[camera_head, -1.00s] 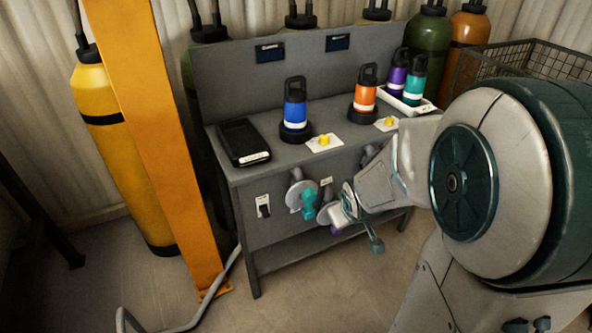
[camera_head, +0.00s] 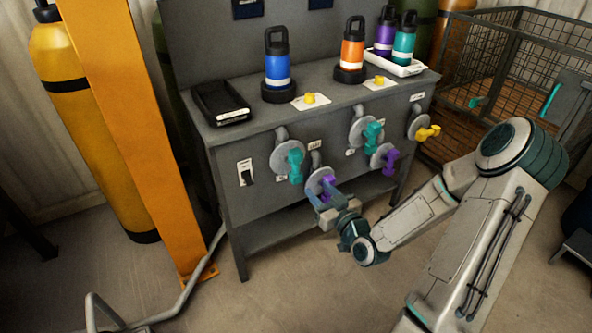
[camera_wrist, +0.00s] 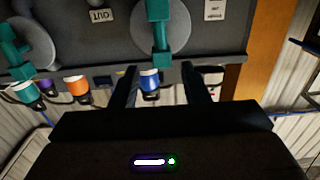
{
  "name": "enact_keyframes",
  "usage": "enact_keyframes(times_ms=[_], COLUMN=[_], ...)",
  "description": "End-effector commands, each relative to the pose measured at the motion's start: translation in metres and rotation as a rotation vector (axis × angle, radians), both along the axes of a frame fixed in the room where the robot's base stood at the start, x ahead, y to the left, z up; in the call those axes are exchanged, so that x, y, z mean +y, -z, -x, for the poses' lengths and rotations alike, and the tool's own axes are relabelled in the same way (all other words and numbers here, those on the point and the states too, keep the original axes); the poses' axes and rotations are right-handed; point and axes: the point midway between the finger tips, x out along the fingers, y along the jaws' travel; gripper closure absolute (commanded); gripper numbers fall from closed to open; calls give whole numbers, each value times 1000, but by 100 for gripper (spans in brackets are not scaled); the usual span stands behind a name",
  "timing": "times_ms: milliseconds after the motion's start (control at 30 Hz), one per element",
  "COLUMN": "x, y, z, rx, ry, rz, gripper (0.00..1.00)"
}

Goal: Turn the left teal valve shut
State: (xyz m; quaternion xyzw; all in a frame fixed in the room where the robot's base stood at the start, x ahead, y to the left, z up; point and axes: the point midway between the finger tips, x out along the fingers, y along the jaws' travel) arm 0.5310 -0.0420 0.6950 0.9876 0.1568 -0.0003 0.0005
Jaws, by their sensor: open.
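The left teal valve (camera_head: 293,164) is a teal handle on a round grey disc at the bench front's left. It also shows in the wrist view (camera_wrist: 159,30), upside down, straight ahead of the fingers and apart from them. My gripper (camera_head: 322,202) is open and empty, with its two fingers also in the wrist view (camera_wrist: 159,78). In the head view it is below and right of the left teal valve, overlapping the left purple valve (camera_head: 327,187). I cannot tell whether it touches the purple one.
A second teal valve (camera_head: 373,134), another purple valve (camera_head: 389,158) and a yellow valve (camera_head: 428,132) are to the right. A black switch (camera_head: 245,172) is at left. Bottles stand on the bench (camera_head: 236,136). An orange post (camera_head: 140,140) is on the left, a wire cage (camera_head: 515,70) on the right.

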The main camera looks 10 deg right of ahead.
Motion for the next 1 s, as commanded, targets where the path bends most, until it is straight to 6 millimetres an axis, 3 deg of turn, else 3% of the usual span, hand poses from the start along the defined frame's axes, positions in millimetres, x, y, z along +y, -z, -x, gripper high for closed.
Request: enact_keyframes(times_ms=[167,600,800,1000], x=[7,35,41,42], y=[0,0,0,0], z=[-21,-105,-125,-129], rx=[-5,-1,-1,0], ry=[-1,0,0,1], rz=[-3,-3,-3,-2], gripper=[58,58,58,58])
